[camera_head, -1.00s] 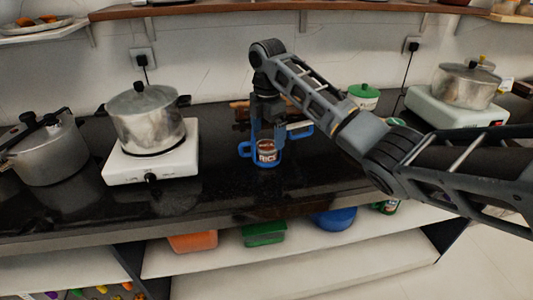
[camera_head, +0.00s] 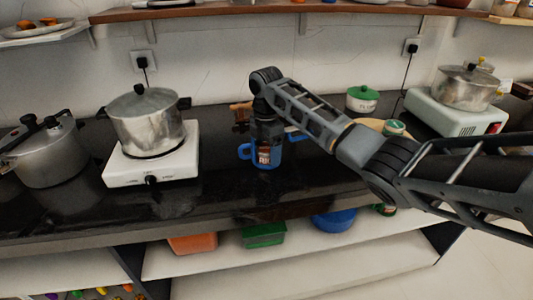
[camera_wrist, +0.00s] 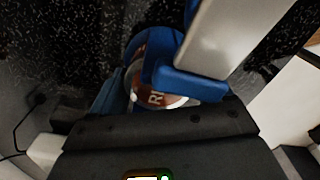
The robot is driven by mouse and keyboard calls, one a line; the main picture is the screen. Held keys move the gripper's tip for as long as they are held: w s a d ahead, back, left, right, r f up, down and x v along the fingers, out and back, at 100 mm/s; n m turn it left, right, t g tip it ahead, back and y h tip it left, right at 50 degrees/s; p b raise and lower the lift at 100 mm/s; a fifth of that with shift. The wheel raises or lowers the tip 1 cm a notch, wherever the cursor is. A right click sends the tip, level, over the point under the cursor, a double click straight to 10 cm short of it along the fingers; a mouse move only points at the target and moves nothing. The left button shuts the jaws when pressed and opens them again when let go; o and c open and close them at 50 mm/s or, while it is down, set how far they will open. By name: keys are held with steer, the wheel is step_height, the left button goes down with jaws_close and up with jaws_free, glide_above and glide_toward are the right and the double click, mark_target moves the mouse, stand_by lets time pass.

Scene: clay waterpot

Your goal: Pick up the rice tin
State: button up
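The rice tin (camera_head: 263,158) is a blue mug-like tin with a RICE label and a blue handle on its left. It stands upright on the black counter, with part of its label hidden. In the wrist view the tin (camera_wrist: 160,99) shows between my fingers, with its reddish label and pale lower edge partly covered. My gripper (camera_head: 268,140) points down over the tin, its fingers around the upper part. In the wrist view my gripper (camera_wrist: 150,85) looks spread to about the tin's width; I cannot see firm contact on both sides.
A white stove (camera_head: 152,168) with a lidded pot (camera_head: 147,122) stands to the left, beside a pressure cooker (camera_head: 45,155). Another blue handle (camera_head: 298,135) shows just right of my gripper. A green-lidded pot (camera_head: 362,100) stands behind my arm. The counter in front of the tin is clear.

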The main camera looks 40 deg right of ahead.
steer(key=c, duration=0.8)
